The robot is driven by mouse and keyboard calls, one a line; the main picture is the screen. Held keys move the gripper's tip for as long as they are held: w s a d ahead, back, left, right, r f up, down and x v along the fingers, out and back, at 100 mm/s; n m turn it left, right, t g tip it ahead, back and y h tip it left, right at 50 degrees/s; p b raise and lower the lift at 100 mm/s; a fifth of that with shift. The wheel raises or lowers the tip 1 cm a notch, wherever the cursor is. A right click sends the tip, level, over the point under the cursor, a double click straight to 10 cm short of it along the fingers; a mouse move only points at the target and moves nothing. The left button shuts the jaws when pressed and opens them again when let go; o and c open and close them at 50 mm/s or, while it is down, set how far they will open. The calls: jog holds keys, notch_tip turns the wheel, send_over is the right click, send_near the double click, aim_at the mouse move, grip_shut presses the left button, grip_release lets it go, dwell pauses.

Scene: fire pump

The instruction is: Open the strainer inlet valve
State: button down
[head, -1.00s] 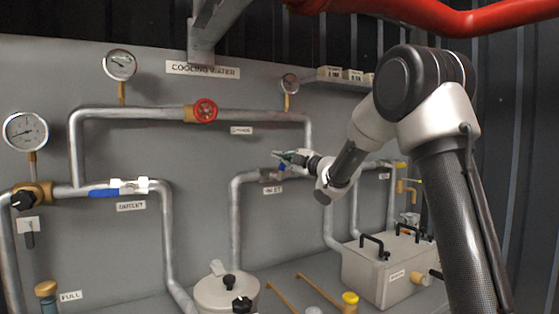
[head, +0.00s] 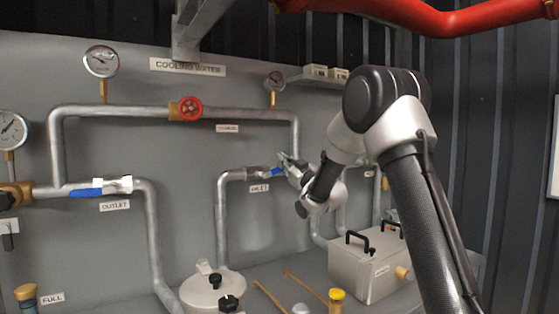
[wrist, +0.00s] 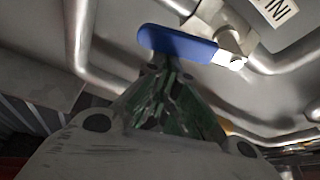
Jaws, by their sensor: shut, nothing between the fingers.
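The strainer inlet valve (head: 254,173) sits on the grey pipe above the INLET label (head: 259,188). In the wrist view its blue lever handle (wrist: 178,43) reaches left from a bright pivot nut beside the metal valve body (wrist: 222,18). The lever runs close to the pipe's line, though I cannot tell its exact angle. My gripper (head: 284,159) is at the right of the valve, partly hiding the pipe bend. In the wrist view my gripper's fingertips (wrist: 165,70) are together and empty, just below the lever. I cannot tell whether they touch it.
The outlet valve (head: 100,187) at left has a blue lever along its pipe. A red handwheel (head: 190,108) is on the upper pipe. A lidded strainer pot (head: 212,290) and a grey box (head: 365,270) stand below. A red pipe (head: 430,18) crosses above my arm.

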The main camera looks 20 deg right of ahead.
jog(key=f+m, duration=0.1)
jog(key=d+m+h, duration=0.1)
jog(key=shift+w+f+m+t, duration=0.15)
jog(key=shift+f+m+t, duration=0.15)
jog(key=shift+f, duration=0.05)
jog(key=shift+f, duration=0.1)
dwell(0.4)
jog(key=s+d, duration=0.2)
jog(key=s, duration=0.7)
jog(key=shift+d+r, duration=0.4)
